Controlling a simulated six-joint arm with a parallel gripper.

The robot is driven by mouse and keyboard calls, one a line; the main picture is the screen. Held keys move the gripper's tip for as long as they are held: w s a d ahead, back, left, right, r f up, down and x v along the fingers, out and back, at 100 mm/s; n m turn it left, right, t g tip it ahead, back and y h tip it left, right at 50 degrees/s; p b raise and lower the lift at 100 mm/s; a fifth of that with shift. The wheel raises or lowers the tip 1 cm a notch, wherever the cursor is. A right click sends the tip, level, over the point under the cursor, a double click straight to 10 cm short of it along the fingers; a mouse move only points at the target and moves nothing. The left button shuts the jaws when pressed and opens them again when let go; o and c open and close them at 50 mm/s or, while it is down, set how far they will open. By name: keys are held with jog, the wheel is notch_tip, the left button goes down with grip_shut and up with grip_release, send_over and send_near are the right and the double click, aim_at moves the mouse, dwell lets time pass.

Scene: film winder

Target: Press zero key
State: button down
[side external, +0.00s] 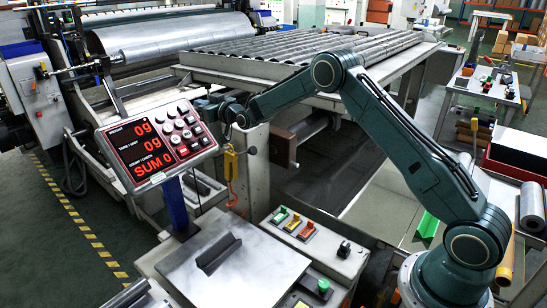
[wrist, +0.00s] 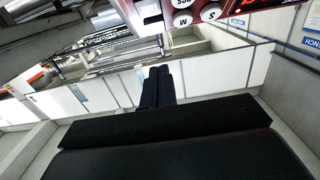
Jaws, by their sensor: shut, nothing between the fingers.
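The control panel (side external: 143,168) is a tilted box on a blue post, with a red-on-black display reading "0g", "0g" and "SUM 0". Its keypad (side external: 180,133) has several round light keys and a red key, too small to tell which is zero. My gripper (side external: 203,106) is beside the panel's upper right edge, its tips partly hard to make out. In the wrist view the dark fingers (wrist: 158,78) are shut and empty. The panel's edge (wrist: 210,12) shows at the top there, with a few keys, above and apart from the fingertips.
A yellow hook block (side external: 231,163) hangs to the right of the panel. A roller table (side external: 310,48) and a large film roll (side external: 175,38) stand behind. A grey bench (side external: 240,265) with coloured switches (side external: 293,224) is in front.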

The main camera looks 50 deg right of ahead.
jog(key=shift+s+r, duration=0.15)
jog(key=shift+s, duration=2)
jog(key=shift+r, duration=0.1)
jog(key=s+a+r+g, duration=0.3)
jog(key=s+r, duration=0.3)
jog(key=s, duration=0.5)
jog(key=s+a+r+g, duration=0.3)
jog(key=s+r, duration=0.3)
jog(key=s, duration=0.4)
jog(key=s+f+g, duration=0.2)
jog(key=s+g, duration=0.1)
jog(key=s, duration=1.3)
jog(key=s+a+f+g, duration=0.1)
jog(key=s+f+g, duration=0.1)
jog(key=s, duration=1.5)
jog(key=shift+s+f+g, duration=0.3)
jog(key=shift+f+g, duration=0.1)
jog(key=shift+g, duration=0.1)
